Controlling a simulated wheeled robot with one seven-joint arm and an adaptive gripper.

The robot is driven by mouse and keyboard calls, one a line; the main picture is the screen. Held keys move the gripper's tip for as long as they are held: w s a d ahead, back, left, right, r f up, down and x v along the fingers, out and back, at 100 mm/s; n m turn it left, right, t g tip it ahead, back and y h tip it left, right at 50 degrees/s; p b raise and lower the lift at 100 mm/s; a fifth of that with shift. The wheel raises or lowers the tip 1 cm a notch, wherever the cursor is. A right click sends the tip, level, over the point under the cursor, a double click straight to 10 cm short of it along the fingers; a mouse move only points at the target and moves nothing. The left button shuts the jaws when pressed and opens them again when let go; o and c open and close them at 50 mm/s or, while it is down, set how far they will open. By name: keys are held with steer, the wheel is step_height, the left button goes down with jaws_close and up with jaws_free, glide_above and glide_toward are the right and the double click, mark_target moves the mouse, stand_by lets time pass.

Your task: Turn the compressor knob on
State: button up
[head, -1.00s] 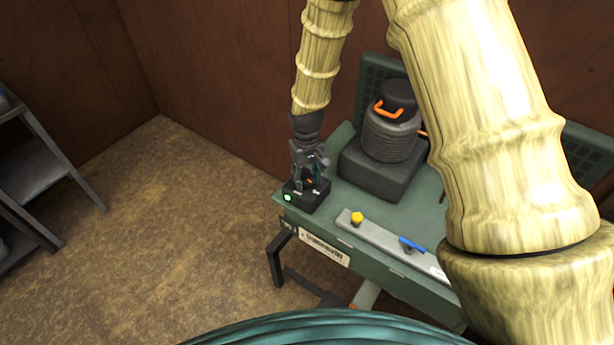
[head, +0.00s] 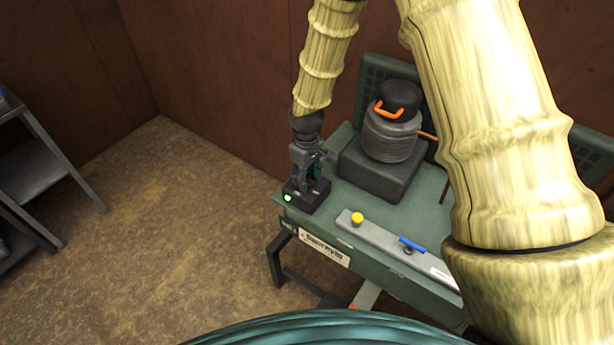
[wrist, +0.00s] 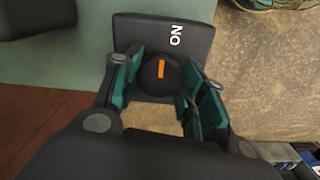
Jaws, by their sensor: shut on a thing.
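The compressor knob (wrist: 153,84) is a round dark knob with an orange mark, on a black control box (wrist: 135,35) with a white ON label. In the wrist view, the orange mark runs up and down the picture, and ON is to its upper right. My gripper (wrist: 161,77) has its teal-padded fingers on either side of the knob and is shut on it. In the head view, my gripper (head: 308,184) points down over the black box (head: 306,200), which hides the knob. A green light (head: 288,198) glows on the box.
The box sits at the left corner of a green bench (head: 345,190). A ribbed grey compressor-like unit (head: 390,140) with an orange handle stands behind. A grey strip holds a yellow button (head: 357,218) and a blue lever (head: 411,245). A shelf (head: 40,175) stands far left; floor between is clear.

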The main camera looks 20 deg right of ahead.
mark_target(307, 179)
steer(key=o, duration=1)
steer(key=shift+c, duration=0.2)
steer(key=shift+o, duration=0.3)
steer(key=shift+w+r, duration=0.2)
steer(key=shift+r, duration=0.3)
step_height(307, 179, up, 11)
steer(key=shift+s, duration=0.15)
